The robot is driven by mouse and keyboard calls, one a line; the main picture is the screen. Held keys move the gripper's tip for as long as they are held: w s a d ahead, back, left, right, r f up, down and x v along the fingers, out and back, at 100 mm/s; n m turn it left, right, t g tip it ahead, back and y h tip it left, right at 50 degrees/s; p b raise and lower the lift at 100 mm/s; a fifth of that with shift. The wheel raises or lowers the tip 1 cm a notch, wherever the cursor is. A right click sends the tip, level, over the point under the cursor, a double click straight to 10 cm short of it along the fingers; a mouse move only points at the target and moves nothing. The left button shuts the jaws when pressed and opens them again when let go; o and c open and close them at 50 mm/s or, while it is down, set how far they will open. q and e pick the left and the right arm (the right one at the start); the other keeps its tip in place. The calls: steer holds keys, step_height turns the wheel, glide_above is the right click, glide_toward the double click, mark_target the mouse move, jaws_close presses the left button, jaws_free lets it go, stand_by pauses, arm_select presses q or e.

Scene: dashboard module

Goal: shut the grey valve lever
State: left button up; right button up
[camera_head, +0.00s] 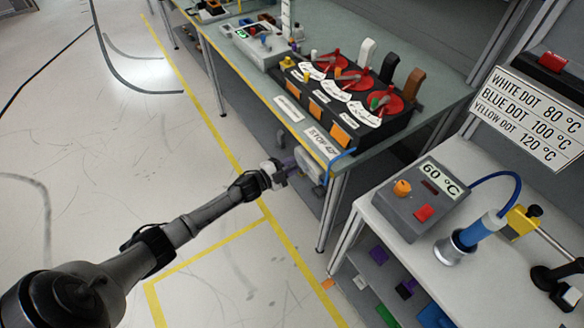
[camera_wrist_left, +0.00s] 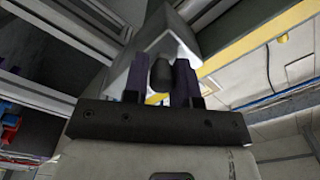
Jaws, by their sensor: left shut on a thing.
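The grey valve lever shows in the left wrist view as a dark grey rounded handle end (camera_wrist_left: 161,72) between my purple fingers. Behind it is a pale grey housing (camera_wrist_left: 140,52). In the head view this pale housing (camera_head: 311,166) sits below the bench's front edge, under the STOP label (camera_head: 320,143). My left gripper (camera_head: 291,168) reaches it from the left and is shut on the lever end; it also shows in the left wrist view (camera_wrist_left: 160,84). The lever's angle is hard to tell, as the gripper hides most of it. My right gripper is not in view.
A blue hose (camera_head: 341,156) runs by the housing. On the bench stands a black box (camera_head: 375,140) with red dials. A side table (camera_head: 480,265) at the right carries a grey unit reading 60 °C (camera_head: 418,205). The floor left of the bench (camera_head: 130,150) is clear.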

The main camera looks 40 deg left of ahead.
arm_select(q)
steer(key=shift+w+r+m, duration=0.1)
steer(key=shift+r+m, duration=0.9)
steer(key=shift+m, duration=0.3)
steer(key=shift+r+m, duration=0.1)
steer(key=shift+m, duration=0.2)
steer(key=o, duration=0.7)
steer(key=shift+c, duration=0.2)
steer(key=shift+o, duration=1)
steer(key=shift+f, duration=0.2)
